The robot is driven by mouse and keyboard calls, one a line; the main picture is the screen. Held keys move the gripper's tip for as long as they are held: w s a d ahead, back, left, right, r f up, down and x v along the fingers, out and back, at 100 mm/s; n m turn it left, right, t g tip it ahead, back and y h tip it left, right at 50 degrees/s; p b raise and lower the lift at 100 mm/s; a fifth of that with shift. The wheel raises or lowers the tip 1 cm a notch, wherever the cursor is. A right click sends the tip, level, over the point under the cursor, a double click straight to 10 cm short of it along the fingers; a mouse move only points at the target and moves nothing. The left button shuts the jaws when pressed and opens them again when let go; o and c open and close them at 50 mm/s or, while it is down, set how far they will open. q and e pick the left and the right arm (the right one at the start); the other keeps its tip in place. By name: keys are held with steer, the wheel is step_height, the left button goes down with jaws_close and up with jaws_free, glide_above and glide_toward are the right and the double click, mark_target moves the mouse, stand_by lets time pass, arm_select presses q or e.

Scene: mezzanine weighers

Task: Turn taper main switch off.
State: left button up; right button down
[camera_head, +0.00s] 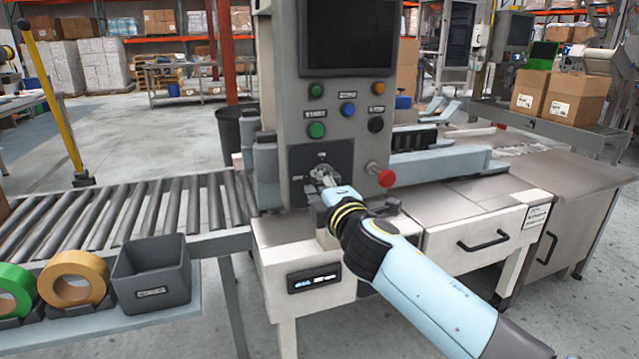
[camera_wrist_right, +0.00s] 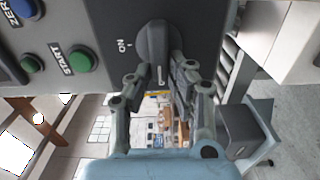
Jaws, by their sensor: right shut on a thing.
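The main switch is a dark rotary knob (camera_wrist_right: 155,42) on a dark plate (camera_head: 337,160) low on the grey control panel. In the wrist view an ON label and tick sit to the left of the knob. The knob's handle stands about a quarter turn from that tick, its white mark at the lower end. In the head view small labels show above and left of the knob, the left one seeming to read OFF. My right gripper (camera_head: 323,177) is at the plate, its fingers (camera_wrist_right: 162,85) closed on both sides of the handle. My left gripper is out of view.
A red mushroom button (camera_head: 386,178) protrudes just right of the switch. Green (camera_head: 316,130), blue (camera_head: 348,109) and black (camera_head: 376,125) buttons sit above, under a dark screen (camera_head: 349,35). A roller conveyor (camera_head: 130,210) and a grey bin (camera_head: 151,272) with tape rolls stand left.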

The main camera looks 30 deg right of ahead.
steer(key=shift+f, duration=0.1)
stand_by(0.4)
steer(key=c, duration=1.2)
jaws_free()
steer(key=shift+c, duration=0.2)
steer(key=v, duration=1.2)
steer(key=s+f+m+g+y, duration=0.15)
steer(key=s+f+g, duration=0.35)
steer(key=f, duration=1.2)
steer(key=s+f+m+g, duration=0.35)
steer(key=s+f, duration=0.45)
steer(key=f, duration=0.9)
steer(key=s+f+m+g, duration=0.2)
steer(key=s+f, duration=0.3)
steer(key=s, duration=0.5)
steer(key=s+f+m+g+y, duration=0.1)
steer(key=s+f+m+g, duration=0.2)
steer(key=s+f, duration=0.3)
steer(key=s+f+m+g, duration=0.3)
steer(key=s+f+m, duration=0.2)
steer(key=s, duration=1.1)
steer(key=shift+a+f+y, duration=0.15)
steer(key=shift+f+y, duration=0.2)
steer(key=shift+f, duration=0.4)
